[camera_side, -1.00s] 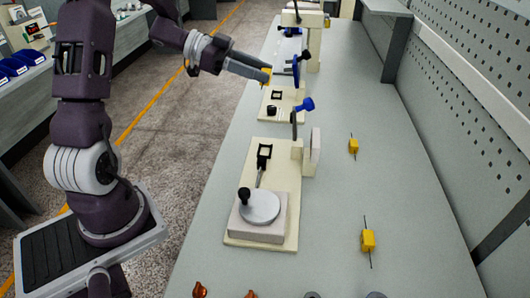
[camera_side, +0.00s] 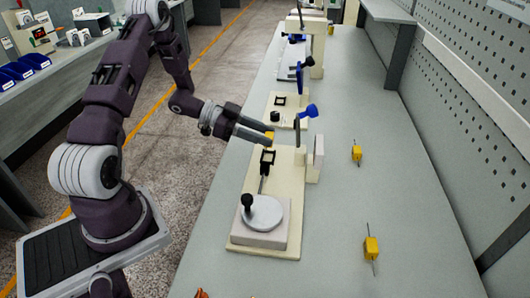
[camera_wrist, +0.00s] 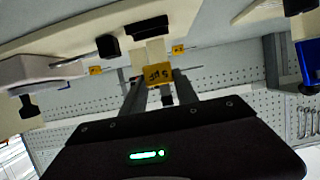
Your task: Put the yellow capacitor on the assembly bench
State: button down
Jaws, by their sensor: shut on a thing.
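My gripper (camera_side: 268,137) is shut on a yellow capacitor (camera_side: 270,134), held at the fingertips near the far end of the nearer cream winding fixture. In the wrist view, the held yellow capacitor (camera_wrist: 158,73) shows dark lettering on its face between my gripper's fingers (camera_wrist: 160,85). The fingers partly hide it in the side view. The grey assembly bench (camera_side: 335,215) runs away from the side camera. Two more yellow capacitors with thin leads lie on it: one farther (camera_side: 357,154) and one nearer (camera_side: 371,248).
The nearer cream winding fixture (camera_side: 246,240) has a round disc, black knob and blue-handled crank. Another fixture (camera_side: 282,117) stands beyond it. A pegboard wall (camera_side: 465,120) borders the right side. The bench between the fixtures and pegboard is mostly clear.

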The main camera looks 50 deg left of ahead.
aim_at(263, 155)
notch_tip(263, 155, down, 5)
jog(key=shift+r, duration=0.1)
jog(key=shift+f, duration=0.25)
jog(key=c, duration=0.9)
grip_release()
jog(key=shift+c, duration=0.2)
